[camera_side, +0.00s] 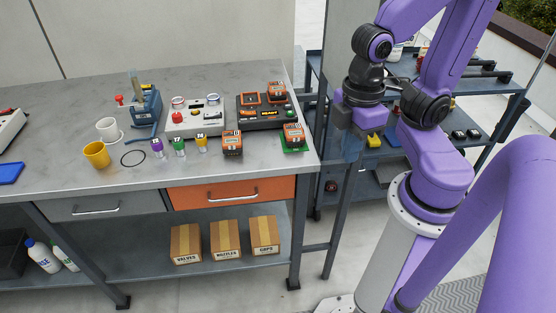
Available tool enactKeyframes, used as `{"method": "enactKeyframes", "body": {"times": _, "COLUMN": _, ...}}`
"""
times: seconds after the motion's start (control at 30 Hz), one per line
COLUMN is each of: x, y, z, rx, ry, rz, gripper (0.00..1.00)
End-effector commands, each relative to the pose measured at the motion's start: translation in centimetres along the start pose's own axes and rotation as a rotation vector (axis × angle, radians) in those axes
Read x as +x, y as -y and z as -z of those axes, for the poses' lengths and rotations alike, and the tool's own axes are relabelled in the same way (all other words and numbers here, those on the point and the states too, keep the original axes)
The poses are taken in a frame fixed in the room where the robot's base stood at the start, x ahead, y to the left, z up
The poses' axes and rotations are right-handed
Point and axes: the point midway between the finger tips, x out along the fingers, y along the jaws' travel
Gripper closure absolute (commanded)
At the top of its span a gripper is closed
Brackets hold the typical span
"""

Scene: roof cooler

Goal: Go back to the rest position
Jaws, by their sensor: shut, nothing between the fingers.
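My gripper (350,146) hangs pointing down from my purple arm, just off the right end of the grey workbench (70,166). It is shut with nothing held, and its fingertips are small and dark in this view. It is apart from the bench and everything on it. Behind it stands a dark shelf cart, which it partly overlaps.
Orange-black blocks (232,144) stand near the bench's right end, one on a green pad (297,149). The cart (480,131) is behind my arm.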

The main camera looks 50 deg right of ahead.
Motion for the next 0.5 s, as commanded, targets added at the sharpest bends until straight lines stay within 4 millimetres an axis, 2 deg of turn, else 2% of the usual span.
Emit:
{"method": "enactKeyframes", "body": {"times": 0.17, "x": -0.16, "y": 0.14, "z": -0.49, "rx": -0.058, "ry": -0.002, "rz": -0.030, "gripper": 1.00}}
{"method": "enactKeyframes", "body": {"times": 0.5, "x": -0.15, "y": 0.14, "z": -0.48, "rx": -0.058, "ry": -0.002, "rz": -0.030, "gripper": 1.00}}
